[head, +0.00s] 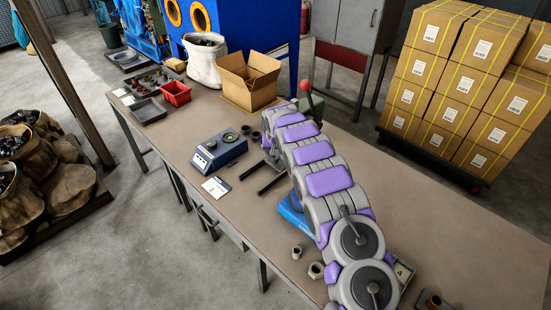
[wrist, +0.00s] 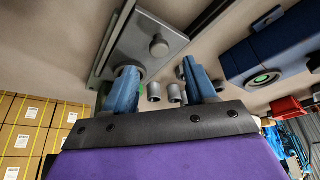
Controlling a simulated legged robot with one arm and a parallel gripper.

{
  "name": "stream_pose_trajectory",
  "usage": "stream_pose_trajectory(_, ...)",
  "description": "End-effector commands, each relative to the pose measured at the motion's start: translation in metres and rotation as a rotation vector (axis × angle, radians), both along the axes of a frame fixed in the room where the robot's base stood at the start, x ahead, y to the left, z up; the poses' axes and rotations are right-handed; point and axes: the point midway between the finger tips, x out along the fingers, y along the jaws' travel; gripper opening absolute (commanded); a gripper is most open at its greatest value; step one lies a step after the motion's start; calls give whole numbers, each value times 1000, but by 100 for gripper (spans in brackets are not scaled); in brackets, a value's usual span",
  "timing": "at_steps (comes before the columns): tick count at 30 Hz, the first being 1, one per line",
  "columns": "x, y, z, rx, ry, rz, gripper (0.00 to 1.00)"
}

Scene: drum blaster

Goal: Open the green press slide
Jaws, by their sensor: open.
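The green press shows partly in the head view, with a green-grey body (head: 311,112) and a red ball knob (head: 304,86) behind my arm. Two dark parallel rails (head: 271,185) stick out on the left side of my arm. In the wrist view, a grey slide plate (wrist: 170,42) with a round knob (wrist: 158,46) lies along dark rails. My gripper (wrist: 161,75) is open, its two blue fingers spread, with nothing held. Its left finger overlaps the plate's near end in the picture; contact cannot be told. In the head view my arm hides most of the press.
A blue device (head: 218,150) with a green dial stands left of my arm, with a white card (head: 216,188) nearby. Small grey cylinders (wrist: 174,92) show between my fingers. An open cardboard box (head: 248,78), white sack (head: 205,62) and red bin (head: 176,93) stand farther back. The bench's right side is mostly clear.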

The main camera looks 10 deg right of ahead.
Motion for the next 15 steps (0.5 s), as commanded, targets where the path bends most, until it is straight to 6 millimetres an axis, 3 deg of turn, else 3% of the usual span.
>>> stream_pose_trajectory(6,10,-2,-30,1,4,-1,56)
stream_pose_trajectory(15,20,-3,-51,1,1,-1,56)
